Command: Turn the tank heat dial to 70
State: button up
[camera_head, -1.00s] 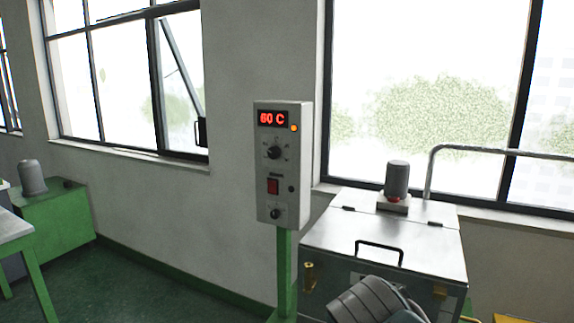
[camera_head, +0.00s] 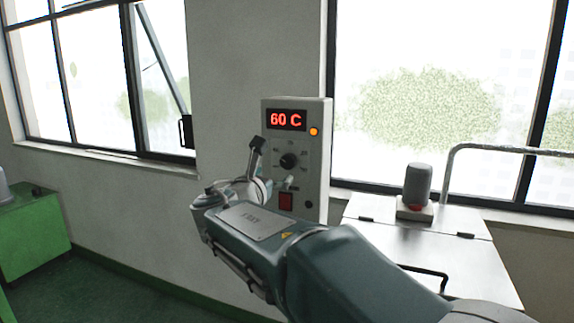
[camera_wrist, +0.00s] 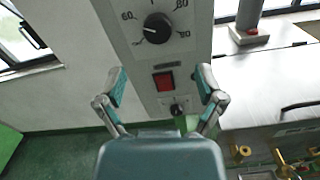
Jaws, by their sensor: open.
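The control box (camera_head: 318,192) is a pale grey panel whose red display (camera_head: 286,120) reads 60 C, with an orange lamp lit beside it. The black heat dial (camera_head: 289,161) sits below the display. In the head view my arm hides the panel's lower part.
A red switch (camera_wrist: 164,81) and a smaller black knob (camera_wrist: 177,109) sit below the dial. A metal tank (camera_head: 450,255) with a grey motor (camera_head: 417,184) on its lid stands to the right. A green cabinet (camera_head: 38,232) stands at left.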

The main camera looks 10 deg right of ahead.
aim_at(286, 163)
jog(key=x, duration=0.8)
jog(key=shift+w+a+f, duration=0.1)
jog(key=shift+w+a, duration=0.05)
jog(key=shift+a, duration=0.1)
jog(key=shift+w+d, duration=0.2)
jog(key=shift+d, duration=0.15)
jog(key=shift+a, duration=0.15)
jog(key=c, duration=1.1)
